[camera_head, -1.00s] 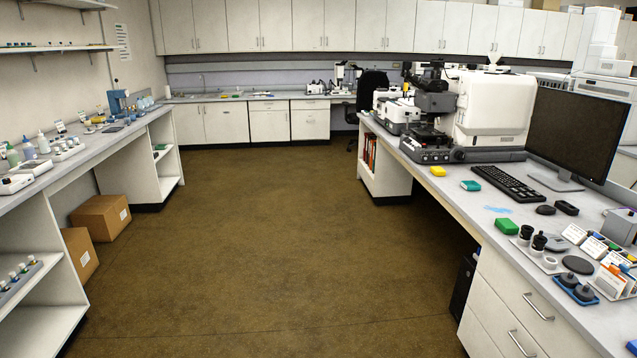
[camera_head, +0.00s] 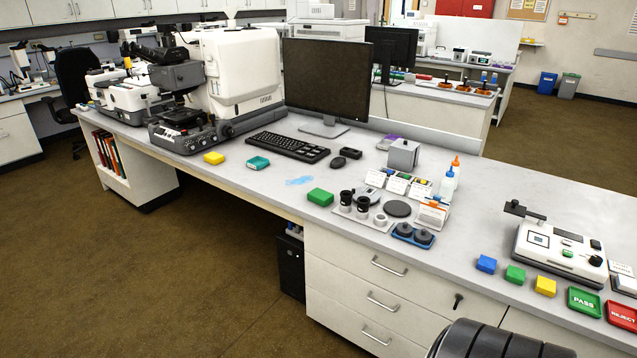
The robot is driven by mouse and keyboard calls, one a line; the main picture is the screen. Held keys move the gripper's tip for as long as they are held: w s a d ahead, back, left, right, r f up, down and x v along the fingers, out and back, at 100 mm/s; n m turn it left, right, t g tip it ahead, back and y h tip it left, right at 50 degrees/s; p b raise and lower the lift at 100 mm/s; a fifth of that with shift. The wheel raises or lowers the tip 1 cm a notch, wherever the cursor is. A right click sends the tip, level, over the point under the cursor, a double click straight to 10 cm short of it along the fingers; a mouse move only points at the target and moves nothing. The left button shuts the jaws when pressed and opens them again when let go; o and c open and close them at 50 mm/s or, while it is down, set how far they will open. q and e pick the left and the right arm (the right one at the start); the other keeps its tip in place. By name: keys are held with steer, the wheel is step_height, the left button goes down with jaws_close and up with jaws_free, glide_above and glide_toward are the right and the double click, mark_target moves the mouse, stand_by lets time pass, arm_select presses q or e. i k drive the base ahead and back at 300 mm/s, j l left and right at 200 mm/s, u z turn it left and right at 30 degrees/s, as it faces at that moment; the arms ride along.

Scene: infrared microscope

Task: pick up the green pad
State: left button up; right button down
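A plain green block-like pad (camera_head: 320,197) lies on the bench top near its front edge, left of the black eyepieces. A teal piece with a light label (camera_head: 258,163) lies farther left, in front of the keyboard. A smaller green block (camera_head: 515,274) sits at the right between a blue block (camera_head: 486,264) and a yellow block (camera_head: 545,286). The frames do not show which of these is the pad named in the task. Neither of my grippers is in view.
A microscope (camera_head: 181,108), keyboard (camera_head: 288,147) and monitor (camera_head: 325,82) stand behind the pads. A tray of eyepieces (camera_head: 348,212) is close to the green pad. A dark ribbed object (camera_head: 500,343) rises at the bottom edge. Floor is clear at left.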

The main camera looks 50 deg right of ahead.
mark_target(320, 197)
steer(key=i+z, duration=0.6)
steer(key=z, duration=0.2)
steer(key=i+j+z, duration=0.2)
steer(key=z, duration=0.15)
steer(key=i+j+z, duration=0.25)
steer(key=z, duration=0.15)
